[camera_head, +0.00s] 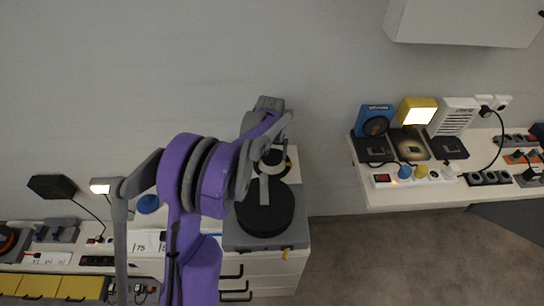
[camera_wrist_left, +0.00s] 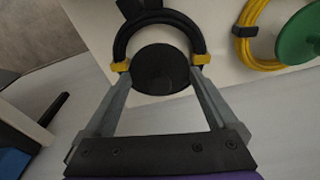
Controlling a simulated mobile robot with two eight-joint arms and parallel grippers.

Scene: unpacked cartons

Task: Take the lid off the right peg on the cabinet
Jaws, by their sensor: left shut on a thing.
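A round black lid (camera_wrist_left: 160,69) faces the left wrist view against a white surface. In the head view my left gripper (camera_head: 272,158) is over the white cabinet (camera_head: 294,168), mostly hidden by my arm. The peg is hidden behind the lid. A green lid (camera_wrist_left: 300,38) is at the right of the wrist view, with a yellow cable coil (camera_wrist_left: 257,40) beside it. My right gripper is not in view.
A grey box with a large black disc (camera_head: 265,216) is just below my gripper in the head view. A shelf (camera_head: 400,193) with devices and sockets is at right. A low counter with a lamp (camera_head: 52,187) is at left.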

